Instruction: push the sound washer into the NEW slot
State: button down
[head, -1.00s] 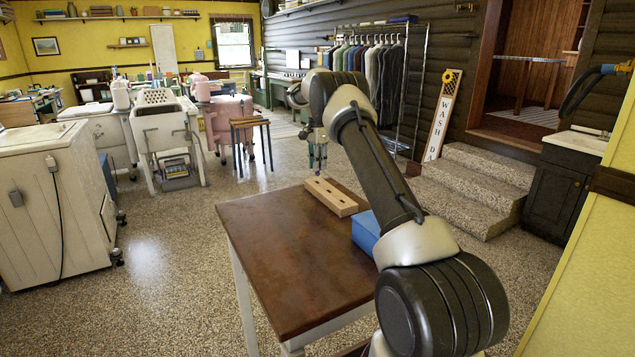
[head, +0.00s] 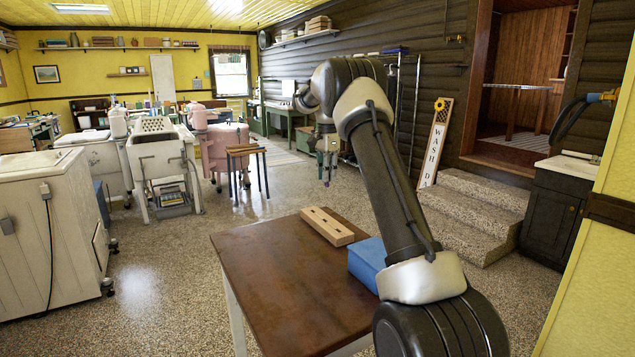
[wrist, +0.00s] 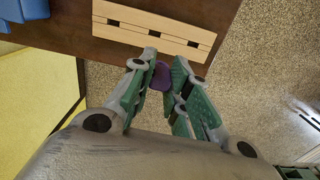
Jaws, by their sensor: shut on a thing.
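My gripper (wrist: 162,75) is shut on a small purple piece (wrist: 162,78), which shows between the green-padded fingertips in the wrist view. In the head view my gripper (head: 327,180) hangs pointing down, beyond and above the far edge of the table. The light wooden block (head: 327,227) lies on the table with dark slots along it. The wrist view shows the block (wrist: 150,27) just past the fingertips, with several dark slots in a row. I cannot read any slot label, and I cannot see the purple piece's full shape.
A blue box (head: 366,262) sits at the right of the brown table (head: 285,290), below my arm. The table's front and left are bare. Stone steps (head: 470,215) rise at the right. White washers and a pink tub (head: 223,150) stand at the left and back.

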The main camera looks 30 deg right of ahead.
jog(key=s+a+f, duration=0.1)
jog(key=s+f, duration=0.3)
jog(key=s, duration=0.6)
jog(key=shift+f, duration=0.3)
jog(key=shift+a, duration=0.1)
jog(key=shift+f, duration=3.15)
jog(key=shift+f, duration=1.45)
dwell(0.7)
jog(key=shift+s+f, duration=0.15)
jog(key=shift+f, duration=0.1)
dwell(0.6)
jog(key=c, duration=1.3)
grip_release()
